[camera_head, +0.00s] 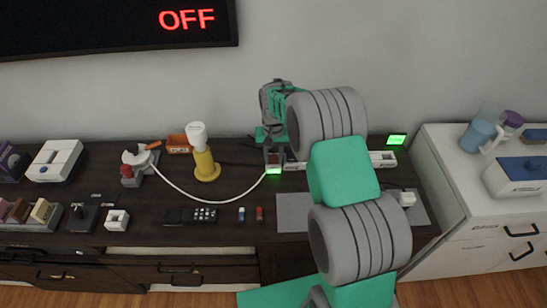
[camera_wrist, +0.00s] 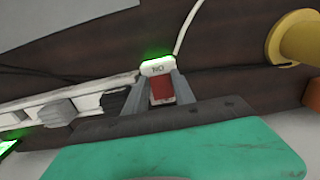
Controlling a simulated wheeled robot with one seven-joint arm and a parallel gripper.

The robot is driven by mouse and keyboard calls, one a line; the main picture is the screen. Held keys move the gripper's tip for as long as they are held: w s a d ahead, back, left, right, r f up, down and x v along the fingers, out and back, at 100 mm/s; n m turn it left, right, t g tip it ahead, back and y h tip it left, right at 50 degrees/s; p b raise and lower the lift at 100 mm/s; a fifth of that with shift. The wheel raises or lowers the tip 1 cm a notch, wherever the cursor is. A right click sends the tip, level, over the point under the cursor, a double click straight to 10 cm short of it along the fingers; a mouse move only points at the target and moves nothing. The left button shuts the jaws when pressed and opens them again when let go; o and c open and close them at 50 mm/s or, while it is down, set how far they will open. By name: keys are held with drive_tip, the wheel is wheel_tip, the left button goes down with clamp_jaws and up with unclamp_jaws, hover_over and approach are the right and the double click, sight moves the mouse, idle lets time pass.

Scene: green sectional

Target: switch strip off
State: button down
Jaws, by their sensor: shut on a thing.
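The white power strip (camera_head: 380,159) lies along the back of the dark counter, partly hidden behind my arm. It also shows in the wrist view (camera_wrist: 95,100), with plugs in it. Its left end in the head view glows green. In the wrist view this end bears a white label (camera_wrist: 157,69) that appears upside down and seems to read ON. The red switch (camera_wrist: 160,92) sits beside the label. My gripper (camera_head: 272,153) is over this end, its grey fingers (camera_wrist: 160,88) shut on the red switch from both sides.
A wall screen (camera_head: 187,20) reads OFF in red. A white cord (camera_head: 200,200) runs left from the strip. A yellow lamp (camera_head: 205,165) stands left of my gripper. A remote (camera_head: 190,215) lies in front. A small green-lit panel (camera_head: 396,140) is at the back right.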

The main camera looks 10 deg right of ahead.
sight(273, 155)
drive_tip(key=shift+w+d+r+g+y+p, duration=0.1)
drive_tip(key=shift+w+g+y+p, duration=0.15)
drive_tip(key=shift+g, duration=0.5)
drive_tip(key=shift+w+r+g+y+p, duration=0.1)
drive_tip(key=shift+g+p, duration=0.2)
drive_tip(key=shift+g, duration=0.45)
drive_tip(key=c, duration=1.3)
unclamp_jaws()
drive_tip(key=v, duration=0.7)
drive_tip(key=shift+w+r, duration=0.1)
drive_tip(key=shift+r, duration=0.3)
